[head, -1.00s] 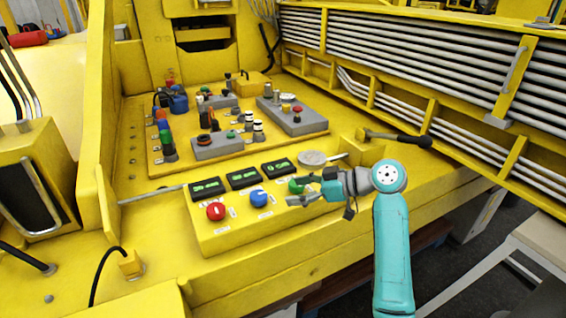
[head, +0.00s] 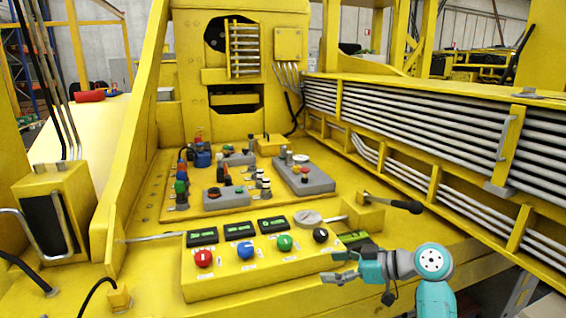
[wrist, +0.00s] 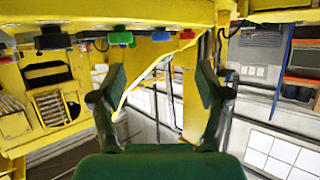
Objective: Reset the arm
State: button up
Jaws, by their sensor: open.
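My gripper (head: 334,267) is teal and grey and sits just off the front right of the yellow control box (head: 225,287). In the wrist view my gripper (wrist: 162,85) has its two fingers wide apart with nothing between them. The box carries a red knob (head: 203,259), a blue knob (head: 245,252), a green knob (head: 284,243) and a black knob (head: 320,235). Several small green displays stand behind the knobs. The fingers are apart from all the knobs. In the wrist view the knobs hang along the top edge.
A black-handled lever (head: 405,206) sticks out right of the box. Grey button boxes (head: 303,180) and joysticks stand on the panel behind. A yellow frame with grey pipes (head: 430,130) runs along the right. A yellow wall (head: 130,170) rises on the left.

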jog(key=s+f+m+t+h, duration=0.2)
jog(key=s+f+m, duration=0.2)
jog(key=f, duration=0.6)
jog(key=s+f+m+t+h, duration=0.2)
jog(key=s+f+m, duration=0.15)
jog(key=f, duration=0.55)
jog(key=s+d+f+m+t+h, duration=0.15)
jog(key=s+f+m+h, duration=0.25)
jog(key=s+f, duration=0.8)
jog(key=s+d+r+m+t+h, duration=0.1)
jog(key=s+d+r+h, duration=0.1)
jog(key=s, duration=0.9)
jog(key=s+d+r+m+h, duration=0.1)
jog(key=s+d+h, duration=0.1)
jog(key=s, duration=0.8)
jog(key=s+r+n+t, duration=0.1)
jog(key=s+r+t, duration=0.1)
jog(key=s+r, duration=1)
jog(key=shift+s+d, duration=0.15)
jog(key=shift+s, duration=0.85)
